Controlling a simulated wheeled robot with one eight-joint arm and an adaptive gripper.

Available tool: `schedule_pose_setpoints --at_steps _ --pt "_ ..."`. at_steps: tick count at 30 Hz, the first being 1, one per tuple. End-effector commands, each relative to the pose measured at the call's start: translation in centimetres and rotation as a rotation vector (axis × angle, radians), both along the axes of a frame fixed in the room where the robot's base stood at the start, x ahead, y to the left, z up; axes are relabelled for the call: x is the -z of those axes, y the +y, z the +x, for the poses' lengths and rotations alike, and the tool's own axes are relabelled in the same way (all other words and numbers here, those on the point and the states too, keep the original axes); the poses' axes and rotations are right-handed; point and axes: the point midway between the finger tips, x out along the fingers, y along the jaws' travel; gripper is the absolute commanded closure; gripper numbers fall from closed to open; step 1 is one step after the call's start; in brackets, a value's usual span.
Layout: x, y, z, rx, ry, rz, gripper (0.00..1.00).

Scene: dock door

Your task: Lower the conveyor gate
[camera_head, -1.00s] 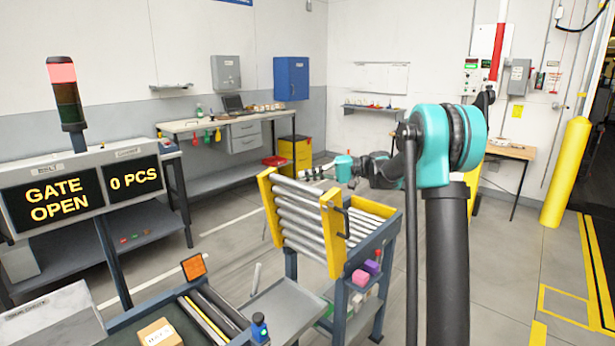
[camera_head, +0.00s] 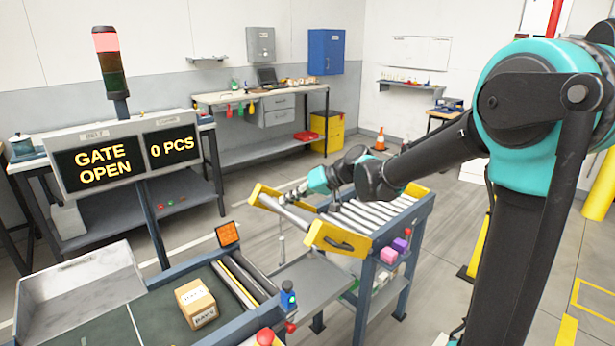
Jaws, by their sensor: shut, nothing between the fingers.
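The conveyor gate (camera_head: 330,238) has two yellow side plates with rollers between them and a dark handle on the near plate. It is tipped over most of the way toward the belt, beside the roller table (camera_head: 375,214). My gripper (camera_head: 290,197) is shut and empty, over the gate's far side. I cannot tell whether it touches the gate. The sign (camera_head: 103,165) reads GATE OPEN, and the display beside it (camera_head: 172,150) reads 0 PCS. The stack light (camera_head: 108,62) above shows red at its top.
A cardboard box (camera_head: 197,305) sits on the belt (camera_head: 155,310) at the front left. A grey tray (camera_head: 312,283) lies below the gate. An orange cone (camera_head: 380,140) stands behind on open floor.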

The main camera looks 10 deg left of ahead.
Motion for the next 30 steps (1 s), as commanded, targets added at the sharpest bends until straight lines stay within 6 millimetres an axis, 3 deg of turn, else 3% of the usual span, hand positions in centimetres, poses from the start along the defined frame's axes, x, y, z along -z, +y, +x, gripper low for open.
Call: schedule_pose_setpoints --at_steps 1,6,15,22,30 --pt "1.2 0.9 -1.3 -0.008 -0.034 -0.027 1.0" --pt "5.2 2.9 -3.7 -0.007 -0.155 -0.119 1.0" --pt "11.0 4.8 -6.0 -0.004 -0.308 -0.237 1.0" --pt "13.5 5.3 -6.7 -0.001 -0.368 -0.287 1.0" --pt "14.4 5.4 -6.9 0.001 -0.391 -0.305 1.0"
